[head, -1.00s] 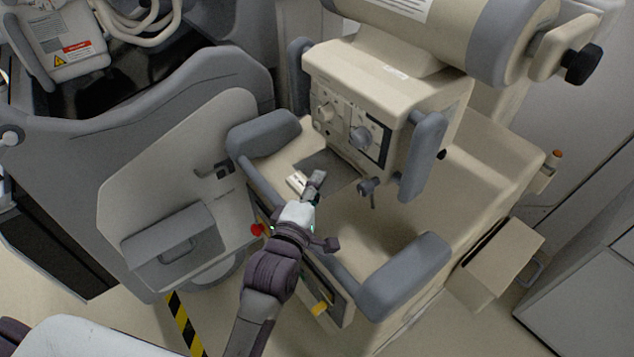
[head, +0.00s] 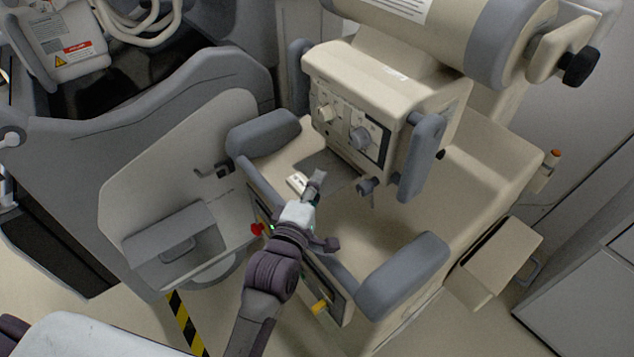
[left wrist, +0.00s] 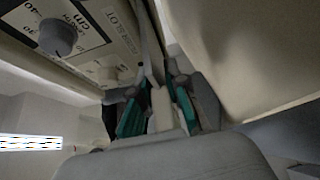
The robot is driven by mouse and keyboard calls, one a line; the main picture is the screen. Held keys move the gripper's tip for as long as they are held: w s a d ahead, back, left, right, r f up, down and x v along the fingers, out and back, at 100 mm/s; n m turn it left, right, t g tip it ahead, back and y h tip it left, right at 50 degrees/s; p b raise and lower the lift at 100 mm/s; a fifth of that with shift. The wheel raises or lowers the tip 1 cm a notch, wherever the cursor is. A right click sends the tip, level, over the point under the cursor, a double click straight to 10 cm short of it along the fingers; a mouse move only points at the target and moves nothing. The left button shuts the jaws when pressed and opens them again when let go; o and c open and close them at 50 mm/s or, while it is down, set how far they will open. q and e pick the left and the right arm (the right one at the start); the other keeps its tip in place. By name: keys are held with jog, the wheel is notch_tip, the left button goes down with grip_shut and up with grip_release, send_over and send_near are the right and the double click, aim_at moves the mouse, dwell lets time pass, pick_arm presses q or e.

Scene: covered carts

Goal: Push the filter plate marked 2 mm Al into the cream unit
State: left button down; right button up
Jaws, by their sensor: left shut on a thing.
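The cream unit (head: 375,100) with knobs on its front panel stands above the cart top. Its panel also shows in the left wrist view (left wrist: 85,62), with a slot label beside the dial. My left gripper (head: 312,184) is low in front of the unit's lower left. In the left wrist view, its teal-padded fingers (left wrist: 158,112) are shut on a pale, narrow piece (left wrist: 160,106), apparently the filter plate. A small whitish piece with dark marks (head: 296,183) shows beside the fingertips in the head view; its marking is too small to read. My right gripper is not in view.
Grey padded bumpers (head: 404,277) edge the cart, another at its left (head: 262,134). A grey handle (head: 423,157) hangs at the unit's right. A small knob (head: 366,186) sits below the unit. A red button (head: 257,229) is by my forearm. The cart top right of my gripper is clear.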

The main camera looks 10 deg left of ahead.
aim_at(329, 176)
pick_arm(q)
jog(key=shift+p, duration=0.35)
jog(key=shift+w+d, duration=0.95)
jog(key=shift+w, duration=0.3)
dwell(0.6)
jog(key=c, duration=1.1)
grip_release()
jog(key=shift+w, duration=0.15)
jog(key=shift+o, duration=0.2)
jog(key=shift+r, duration=0.1)
jog(key=s+a+f, duration=0.1)
jog(key=s, duration=0.7)
jog(key=shift+s+a+f+m, duration=0.15)
jog(key=shift+s+a+m, duration=0.15)
jog(key=shift+s+a, duration=0.1)
